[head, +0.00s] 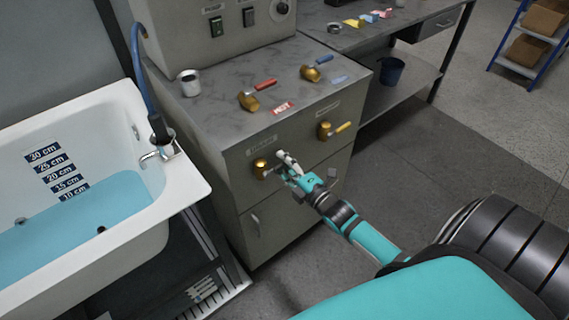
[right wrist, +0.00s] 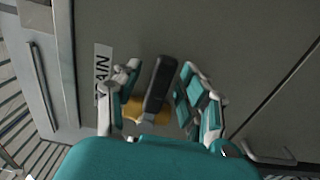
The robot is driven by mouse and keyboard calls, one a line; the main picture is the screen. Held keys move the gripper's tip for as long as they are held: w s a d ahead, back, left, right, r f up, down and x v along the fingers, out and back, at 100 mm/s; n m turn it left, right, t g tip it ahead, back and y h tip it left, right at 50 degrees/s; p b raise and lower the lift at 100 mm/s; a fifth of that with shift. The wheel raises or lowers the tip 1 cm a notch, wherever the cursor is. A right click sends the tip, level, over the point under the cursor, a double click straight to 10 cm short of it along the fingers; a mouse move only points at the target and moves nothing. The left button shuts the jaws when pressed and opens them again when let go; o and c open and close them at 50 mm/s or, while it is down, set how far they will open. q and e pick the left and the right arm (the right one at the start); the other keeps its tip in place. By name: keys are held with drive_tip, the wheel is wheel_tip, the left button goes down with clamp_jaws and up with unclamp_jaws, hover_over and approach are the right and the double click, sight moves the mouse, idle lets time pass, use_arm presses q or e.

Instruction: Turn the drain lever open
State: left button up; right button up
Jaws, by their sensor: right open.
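The drain valve (head: 260,168) is a brass body on the front of the grey cabinet, below a small label plate. In the right wrist view its black lever (right wrist: 158,85) stands out over the brass, beside a white label (right wrist: 102,70) whose visible letters read "AIN". My right gripper (head: 284,163) is open at the valve, on its right side in the head view. In the wrist view its teal and grey fingers (right wrist: 158,92) stand on both sides of the lever, with a visible gap at each side. In the head view the gripper hides most of the lever. My left gripper is out of view.
A yellow-lever valve (head: 326,131) is on the same front, up and right. Red-lever (head: 250,101) and blue-lever (head: 311,73) valves and a metal cup (head: 189,83) stand on top. The water-filled bathtub (head: 190,190) is at left. Floor right of the cabinet is clear.

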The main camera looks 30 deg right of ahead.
clamp_jaws()
